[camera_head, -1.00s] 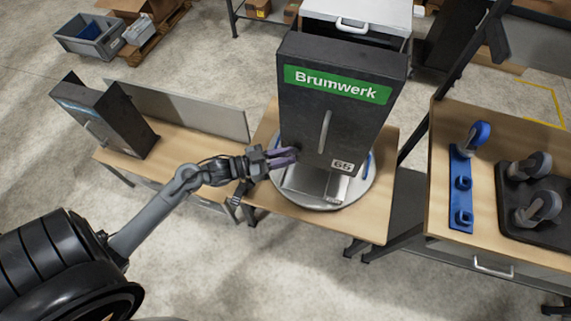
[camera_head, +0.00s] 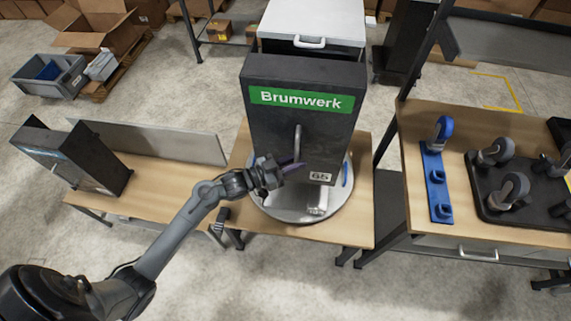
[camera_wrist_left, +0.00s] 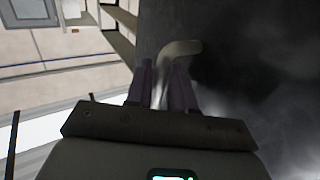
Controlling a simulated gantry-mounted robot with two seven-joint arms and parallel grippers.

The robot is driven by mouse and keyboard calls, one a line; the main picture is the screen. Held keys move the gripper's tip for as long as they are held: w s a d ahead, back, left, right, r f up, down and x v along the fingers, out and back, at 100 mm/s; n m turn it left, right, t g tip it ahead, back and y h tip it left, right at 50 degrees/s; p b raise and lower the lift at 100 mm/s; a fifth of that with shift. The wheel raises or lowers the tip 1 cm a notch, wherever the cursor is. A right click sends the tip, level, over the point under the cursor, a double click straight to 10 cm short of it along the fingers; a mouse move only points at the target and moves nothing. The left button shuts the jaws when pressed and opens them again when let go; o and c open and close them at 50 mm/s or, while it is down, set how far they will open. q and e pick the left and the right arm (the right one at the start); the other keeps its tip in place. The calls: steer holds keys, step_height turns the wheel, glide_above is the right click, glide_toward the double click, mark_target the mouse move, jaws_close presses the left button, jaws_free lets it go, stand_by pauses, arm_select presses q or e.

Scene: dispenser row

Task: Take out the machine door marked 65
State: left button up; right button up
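The dark machine door marked 65 (camera_head: 270,140) is on the front of the upright Brumwerk machine, with a green label across its top. It has a pale vertical bar handle (camera_head: 297,140) and a 65 plate (camera_head: 320,176). My left gripper (camera_head: 292,168) is in front of the door at the handle's lower end. In the left wrist view, the two purplish fingers (camera_wrist_left: 160,88) are apart, with the handle (camera_wrist_left: 182,47) running between and beyond them. Contact with the handle cannot be made out. My right gripper is not in view.
The machine stands on a round turntable (camera_head: 345,200) on a wooden table (camera_head: 345,232). Another dark machine (camera_head: 75,155) stands on the left bench.

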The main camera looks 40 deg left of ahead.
arm_select(q)
steer(key=shift+w+d, duration=0.1)
steer(key=shift+w, duration=0.1)
steer(key=shift+c, duration=0.3)
jaws_close()
stand_by(0.3)
stand_by(0.6)
steer(key=shift+r, duration=0.25)
